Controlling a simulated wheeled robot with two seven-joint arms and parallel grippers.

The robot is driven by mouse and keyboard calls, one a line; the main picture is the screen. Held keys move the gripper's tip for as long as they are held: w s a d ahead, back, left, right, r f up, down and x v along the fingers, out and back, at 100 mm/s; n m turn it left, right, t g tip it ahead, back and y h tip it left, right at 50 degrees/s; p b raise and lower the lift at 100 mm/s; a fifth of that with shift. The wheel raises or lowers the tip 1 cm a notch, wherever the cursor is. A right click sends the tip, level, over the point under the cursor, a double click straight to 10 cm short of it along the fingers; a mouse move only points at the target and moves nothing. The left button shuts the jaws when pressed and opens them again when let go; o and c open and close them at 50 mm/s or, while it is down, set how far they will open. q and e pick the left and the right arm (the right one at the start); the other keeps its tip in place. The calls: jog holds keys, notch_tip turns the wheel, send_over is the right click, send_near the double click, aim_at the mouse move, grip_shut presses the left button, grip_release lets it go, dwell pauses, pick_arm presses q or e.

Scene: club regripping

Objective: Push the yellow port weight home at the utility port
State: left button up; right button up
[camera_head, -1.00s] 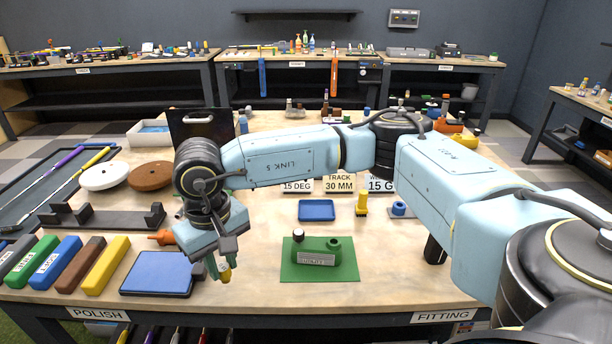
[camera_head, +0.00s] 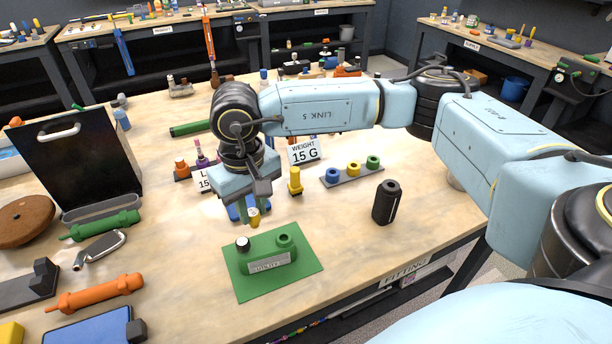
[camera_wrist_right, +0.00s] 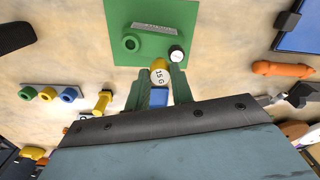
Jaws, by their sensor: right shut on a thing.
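My right gripper (camera_head: 250,216) is shut on the yellow port weight (camera_head: 254,219), held between its greenish fingertips. In the right wrist view, the weight (camera_wrist_right: 160,71) shows a "15 G" label on its pale end, between the fingertips (camera_wrist_right: 162,80). The green utility port block (camera_head: 267,261) stands on a green mat (camera_head: 303,281), with an open round socket (camera_head: 285,242) and a black knob with a white top (camera_head: 242,243). The gripper and weight are at the block's back edge, close to the knob and apart from the socket. The height gap is unclear. My left gripper is not in view.
A yellow post (camera_head: 295,182) and a rack (camera_head: 348,177) with blue, yellow and green rings stand behind the mat. A black cylinder (camera_head: 387,202) stands to the right. An orange tool (camera_head: 95,294) lies left. Bare table surrounds the mat's right side.

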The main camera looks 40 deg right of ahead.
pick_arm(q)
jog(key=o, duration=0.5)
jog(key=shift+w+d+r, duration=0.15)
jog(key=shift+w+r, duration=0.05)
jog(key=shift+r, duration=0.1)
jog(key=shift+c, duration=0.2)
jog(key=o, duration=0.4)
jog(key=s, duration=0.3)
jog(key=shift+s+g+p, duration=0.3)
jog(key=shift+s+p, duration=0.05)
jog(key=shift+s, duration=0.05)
pick_arm(e)
jog(key=shift+n, duration=0.7)
jog(key=d+f+b, duration=0.1)
jog(key=s+d+f+b, duration=0.1)
jog(key=d+b, duration=0.1)
jog(key=d+f+b, duration=0.2)
jog(key=shift+s+d, duration=0.1)
jog(key=shift+s, duration=0.25)
jog(key=shift+f+b, duration=0.3)
jog(key=shift+b, duration=0.2)
jog(key=shift+f+b, duration=0.7)
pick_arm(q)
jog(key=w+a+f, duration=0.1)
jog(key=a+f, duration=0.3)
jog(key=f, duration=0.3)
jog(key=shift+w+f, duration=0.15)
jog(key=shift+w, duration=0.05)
